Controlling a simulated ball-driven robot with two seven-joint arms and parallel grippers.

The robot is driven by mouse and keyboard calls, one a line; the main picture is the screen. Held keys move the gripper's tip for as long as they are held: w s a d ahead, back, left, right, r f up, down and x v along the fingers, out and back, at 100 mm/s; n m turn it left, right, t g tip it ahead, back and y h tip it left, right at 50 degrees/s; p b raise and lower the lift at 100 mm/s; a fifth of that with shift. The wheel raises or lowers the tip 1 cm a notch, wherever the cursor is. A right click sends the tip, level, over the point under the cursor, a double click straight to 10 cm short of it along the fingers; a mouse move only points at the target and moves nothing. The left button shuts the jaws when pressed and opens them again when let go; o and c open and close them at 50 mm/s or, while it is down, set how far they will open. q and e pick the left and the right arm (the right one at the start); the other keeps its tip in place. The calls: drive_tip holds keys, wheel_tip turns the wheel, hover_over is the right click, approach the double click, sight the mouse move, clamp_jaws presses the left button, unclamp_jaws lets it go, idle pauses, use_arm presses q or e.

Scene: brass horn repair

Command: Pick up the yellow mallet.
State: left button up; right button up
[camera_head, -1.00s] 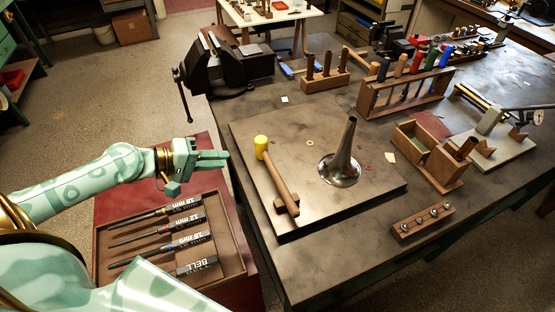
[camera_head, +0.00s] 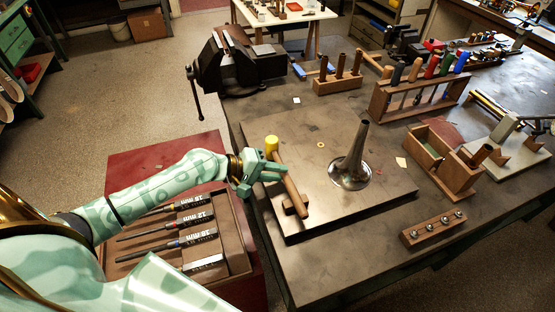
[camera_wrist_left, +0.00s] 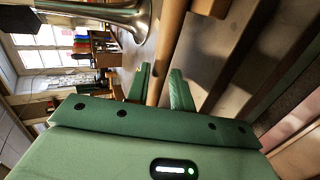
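The yellow mallet has a yellow head (camera_head: 271,144) and a wooden handle (camera_head: 291,190). It lies on the steel plate, with its handle end on a small wooden block (camera_head: 298,209). My left gripper (camera_head: 281,171) is at the handle, just below the head. In the left wrist view, the handle (camera_wrist_left: 168,45) runs between the two fingers (camera_wrist_left: 160,88), which stand apart with gaps showing beside it. The fingers look open, not closed on the handle. My right gripper is not in view.
A vise (camera_head: 240,65) is at the table's back left. A tool case (camera_head: 235,240) lies left of the plate. Wooden racks (camera_head: 420,98) stand along the right.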

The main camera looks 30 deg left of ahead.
use_arm(q)
drive_tip(key=x, duration=0.3)
clamp_jaws()
drive_tip(key=shift+r, duration=0.1)
